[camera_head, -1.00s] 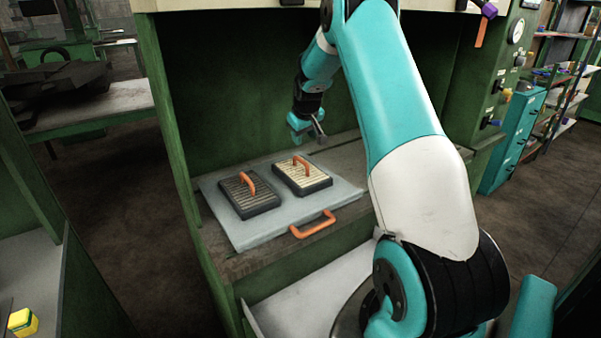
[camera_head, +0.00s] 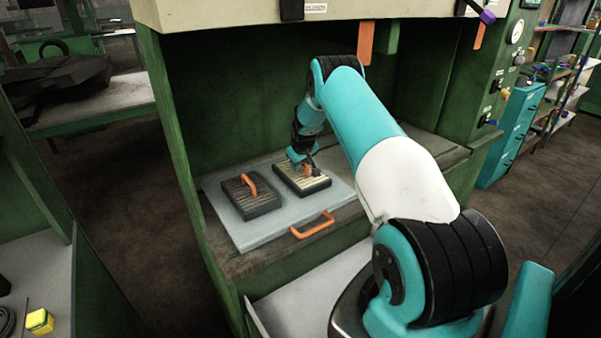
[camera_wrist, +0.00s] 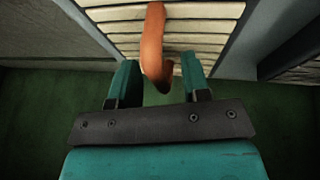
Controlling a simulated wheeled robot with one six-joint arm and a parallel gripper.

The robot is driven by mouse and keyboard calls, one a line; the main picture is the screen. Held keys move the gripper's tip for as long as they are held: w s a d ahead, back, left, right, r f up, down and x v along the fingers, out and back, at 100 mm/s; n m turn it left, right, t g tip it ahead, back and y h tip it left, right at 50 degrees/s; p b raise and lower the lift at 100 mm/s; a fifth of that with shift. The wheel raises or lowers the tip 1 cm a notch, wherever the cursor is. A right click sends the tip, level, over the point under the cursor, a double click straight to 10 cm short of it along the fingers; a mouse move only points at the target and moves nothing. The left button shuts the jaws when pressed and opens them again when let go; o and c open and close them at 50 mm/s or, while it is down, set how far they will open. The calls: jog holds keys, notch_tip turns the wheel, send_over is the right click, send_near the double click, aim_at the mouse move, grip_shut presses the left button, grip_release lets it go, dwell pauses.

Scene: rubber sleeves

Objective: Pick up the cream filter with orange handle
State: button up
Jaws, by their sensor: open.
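The cream filter (camera_head: 290,180) lies in a dark frame on the right half of a grey tray (camera_head: 244,229). In the wrist view its cream slats (camera_wrist: 200,28) fill the top middle. Its orange handle (camera_wrist: 153,45) stands up and reaches down toward the space between my fingers. My gripper (camera_head: 308,167) is over this filter in the head view and hides part of the handle. In the wrist view my gripper (camera_wrist: 158,82) is open, with one teal finger on each side of the handle's near end. Whether either finger touches the handle I cannot tell.
A darker filter (camera_head: 252,200) with an orange handle lies beside it on the left. The tray has an orange front handle (camera_head: 312,226). Green cabinet walls (camera_head: 172,120) stand close around the bench. A yellow block (camera_head: 40,321) is at the lower left.

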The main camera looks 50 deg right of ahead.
jog(key=shift+c, duration=0.3)
grip_shut()
